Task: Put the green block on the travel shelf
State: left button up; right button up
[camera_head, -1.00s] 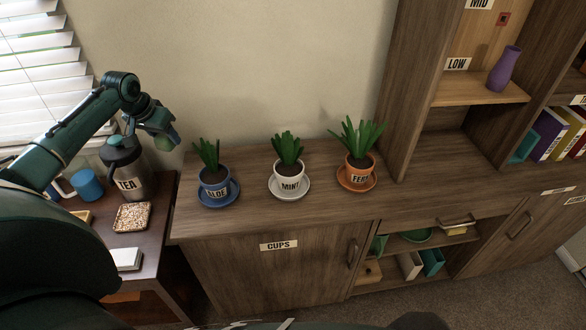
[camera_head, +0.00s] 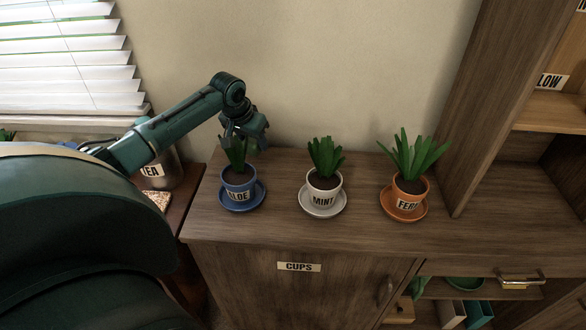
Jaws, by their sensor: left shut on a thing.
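My left gripper (camera_head: 246,136) is shut, in front of the wall and at the leaves of the aloe plant (camera_head: 238,178). In the earlier frame a green block shows in its jaws. Now the block is hard to tell apart from the green gripper and the leaves behind it. I cannot tell whether the gripper touches the plant. No label for a travel shelf is readable. A shelf marked LOW (camera_head: 552,115) shows at the right edge. My right gripper is out of view.
On the cabinet top (camera_head: 280,225), the mint pot (camera_head: 323,190) and fern pot (camera_head: 409,187) stand on saucers right of the aloe. An upright bookcase panel (camera_head: 492,100) rises at right. A tea jug (camera_head: 160,172) stands at left, partly behind my arm.

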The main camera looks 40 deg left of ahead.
pick_arm(q)
jog(key=w+d+p, duration=0.1)
jog(key=w+d, duration=0.2)
jog(key=d, duration=0.7)
jog(key=f, duration=0.6)
jog(key=shift+s+a+f, duration=0.15)
jog(key=shift+s+f, duration=0.05)
jog(key=shift+d+f, duration=0.2)
jog(key=shift+f, duration=0.1)
jog(key=o, duration=1.2)
jog(key=shift+f, duration=0.1)
